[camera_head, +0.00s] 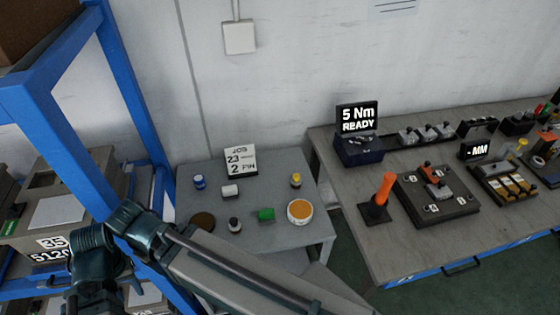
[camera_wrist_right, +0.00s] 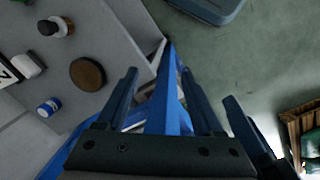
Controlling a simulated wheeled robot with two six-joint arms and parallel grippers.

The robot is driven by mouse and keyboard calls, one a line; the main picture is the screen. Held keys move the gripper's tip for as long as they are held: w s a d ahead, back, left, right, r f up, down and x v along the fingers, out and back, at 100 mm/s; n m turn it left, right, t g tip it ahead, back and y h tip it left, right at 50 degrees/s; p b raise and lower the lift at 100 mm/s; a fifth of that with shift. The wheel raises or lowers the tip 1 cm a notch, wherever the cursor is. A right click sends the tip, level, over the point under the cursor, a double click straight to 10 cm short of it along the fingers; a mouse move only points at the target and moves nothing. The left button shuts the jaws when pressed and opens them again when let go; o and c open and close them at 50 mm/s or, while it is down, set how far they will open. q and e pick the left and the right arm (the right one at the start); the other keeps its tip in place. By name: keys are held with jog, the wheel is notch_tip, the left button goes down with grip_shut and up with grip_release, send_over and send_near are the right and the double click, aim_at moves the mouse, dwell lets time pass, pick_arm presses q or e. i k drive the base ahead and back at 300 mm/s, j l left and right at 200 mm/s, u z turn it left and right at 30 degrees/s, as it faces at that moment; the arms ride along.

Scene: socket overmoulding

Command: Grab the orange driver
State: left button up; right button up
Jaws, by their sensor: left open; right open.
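The orange driver (camera_head: 385,187) stands upright, slightly tilted, in a dark holder (camera_head: 374,213) near the left edge of the right workbench. The driver is not in the right wrist view.
A small grey table (camera_head: 322,228) holds jars, a round orange-filled dish (camera_head: 300,211) and a job sign (camera_head: 241,160). The right bench also carries a "5 Nm READY" display (camera_head: 357,119) and a dark fixture (camera_head: 435,205). The blue rack (camera_head: 125,70) is an obstacle at left.

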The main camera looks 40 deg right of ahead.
aim_at(390, 177)
jog(key=z, duration=2.5)
